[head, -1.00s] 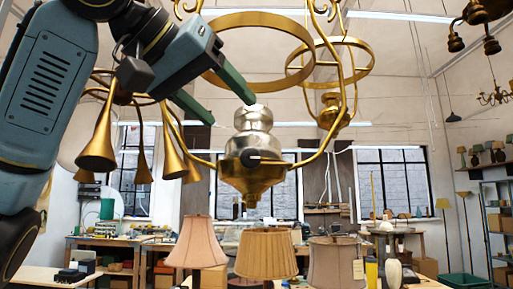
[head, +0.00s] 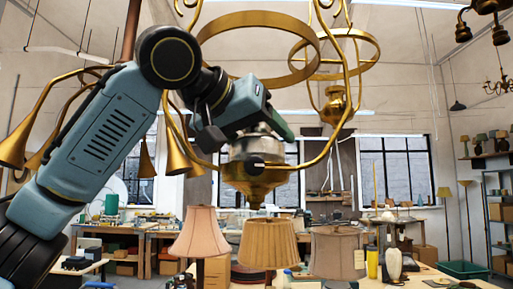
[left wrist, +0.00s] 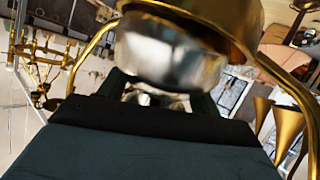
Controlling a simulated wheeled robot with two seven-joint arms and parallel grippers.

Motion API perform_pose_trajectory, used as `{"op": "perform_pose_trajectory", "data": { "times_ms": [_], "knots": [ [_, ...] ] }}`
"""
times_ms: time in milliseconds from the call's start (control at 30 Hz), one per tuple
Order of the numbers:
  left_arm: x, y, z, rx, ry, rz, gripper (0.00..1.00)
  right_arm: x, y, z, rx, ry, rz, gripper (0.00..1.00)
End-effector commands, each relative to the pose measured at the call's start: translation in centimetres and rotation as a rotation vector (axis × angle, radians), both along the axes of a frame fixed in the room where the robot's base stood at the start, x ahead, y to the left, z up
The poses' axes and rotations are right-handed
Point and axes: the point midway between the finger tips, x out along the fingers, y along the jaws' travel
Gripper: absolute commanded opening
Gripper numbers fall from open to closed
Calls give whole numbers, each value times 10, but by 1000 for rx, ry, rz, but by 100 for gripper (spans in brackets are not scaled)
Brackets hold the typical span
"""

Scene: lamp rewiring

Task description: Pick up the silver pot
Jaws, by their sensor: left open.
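The silver pot (head: 257,147) is a shiny, rounded metal vessel seated in the brass bowl (head: 257,180) of a hanging lamp frame. My left gripper (head: 272,126) is at its top and hides much of the pot in the head view. In the left wrist view the pot (left wrist: 170,60) is upside down in the picture, with the brass bowl beyond it. The left gripper's dark green fingers (left wrist: 160,98) are open, one on each side of the pot's narrow neck. Whether they touch it I cannot tell. My right gripper is not in view.
The lamp's curved brass arms and brass ring (head: 258,80) surround the pot closely. Brass horns (head: 175,150) hang to the left. Below stand a pink lampshade (head: 203,233), a pleated tan shade (head: 267,245) and a greyish shade (head: 337,252).

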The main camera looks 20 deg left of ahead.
Motion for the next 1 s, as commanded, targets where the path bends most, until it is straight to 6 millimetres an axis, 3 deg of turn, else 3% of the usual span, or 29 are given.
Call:
{"op": "perform_pose_trajectory", "data": {
  "times_ms": [33, 467, 767, 1000],
  "knots": [
    [0, 0, 0, 0, 0, 0, 61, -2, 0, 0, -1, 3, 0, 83],
    [-1, 0, 1, 0, -1, 0, 6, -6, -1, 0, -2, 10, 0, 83],
    [-1, 0, 2, -1, -1, 1, 6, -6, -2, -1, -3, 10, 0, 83],
    [-1, -1, 18, -3, -3, -1, 6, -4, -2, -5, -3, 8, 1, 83]
  ]
}}
